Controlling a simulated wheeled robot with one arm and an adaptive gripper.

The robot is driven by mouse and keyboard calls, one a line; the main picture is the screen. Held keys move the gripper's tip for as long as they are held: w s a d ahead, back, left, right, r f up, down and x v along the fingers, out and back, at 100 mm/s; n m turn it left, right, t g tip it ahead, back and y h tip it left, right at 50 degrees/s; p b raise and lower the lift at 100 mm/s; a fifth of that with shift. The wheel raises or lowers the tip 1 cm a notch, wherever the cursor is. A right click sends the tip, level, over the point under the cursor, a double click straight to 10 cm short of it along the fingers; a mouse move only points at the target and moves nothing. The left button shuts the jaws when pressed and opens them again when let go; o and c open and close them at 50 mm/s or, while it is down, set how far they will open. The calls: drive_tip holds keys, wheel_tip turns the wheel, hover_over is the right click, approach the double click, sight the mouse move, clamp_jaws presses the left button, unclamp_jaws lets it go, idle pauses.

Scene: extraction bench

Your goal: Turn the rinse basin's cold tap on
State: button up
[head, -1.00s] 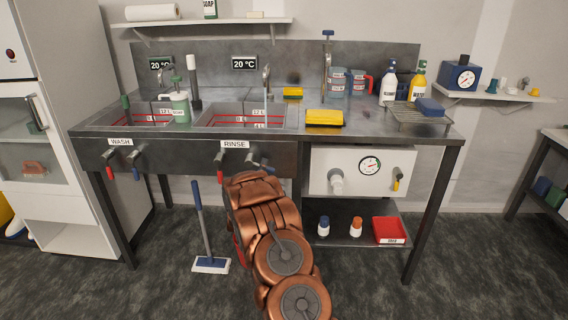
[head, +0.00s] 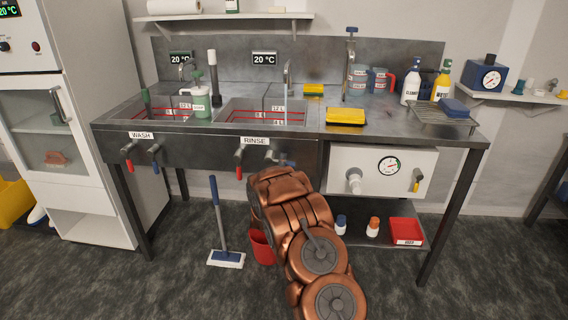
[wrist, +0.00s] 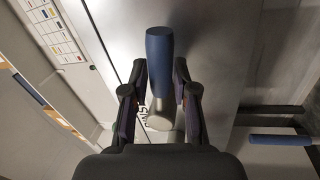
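The rinse basin's cold tap has a grey metal body (head: 270,157) on the bench front, right of the rinse basin's red-handled tap (head: 240,172). In the wrist view its blue handle (wrist: 160,56) stands between my fingers, with a pale metal stem (wrist: 160,116) below it. My gripper (wrist: 160,68) has both fingertips close against the two sides of the blue handle and looks shut on it. In the head view my arm hides the gripper and most of this tap.
The wash taps, red (head: 128,165) and blue (head: 154,166), hang to the left. A mop (head: 220,225) and a red bucket (head: 262,246) stand under the bench. A white box with a dial (head: 375,172) is mounted to the right. Floor in front is clear.

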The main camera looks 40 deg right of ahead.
drive_tip(key=o, duration=0.4)
drive_tip(key=shift+s, duration=0.1)
drive_tip(key=v, duration=1.2)
idle(0.7)
